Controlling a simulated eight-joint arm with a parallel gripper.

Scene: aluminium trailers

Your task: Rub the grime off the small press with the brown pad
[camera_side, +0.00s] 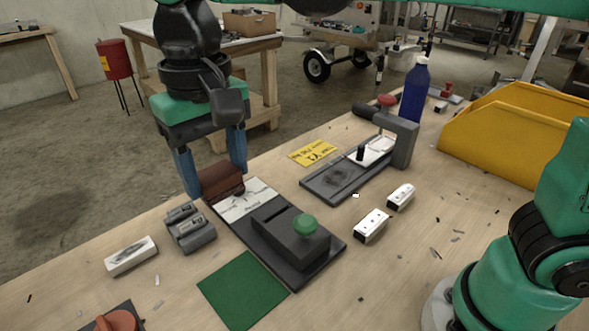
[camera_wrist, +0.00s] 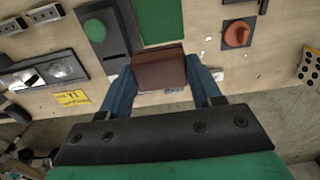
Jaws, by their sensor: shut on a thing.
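My gripper (camera_side: 214,178) is shut on the brown pad (camera_side: 222,182), a reddish-brown block between its blue fingers. The pad also shows in the wrist view (camera_wrist: 158,72). It is at the far end of the green-knobbed fixture, close to the white label; I cannot tell whether it touches anything. The small press (camera_side: 404,146), with a grey upright frame and red knob, stands to the right of my gripper, well apart from the pad. The press also shows at the left of the wrist view (camera_wrist: 42,72).
The green-knobbed fixture (camera_side: 290,236) stands between my gripper and the table's near side. Grey blocks (camera_side: 188,229), white blocks (camera_side: 371,225), a green mat (camera_side: 243,290) and an orange knob (camera_side: 116,322) lie around. A blue bottle (camera_side: 414,92) and yellow bin (camera_side: 512,130) stand at right.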

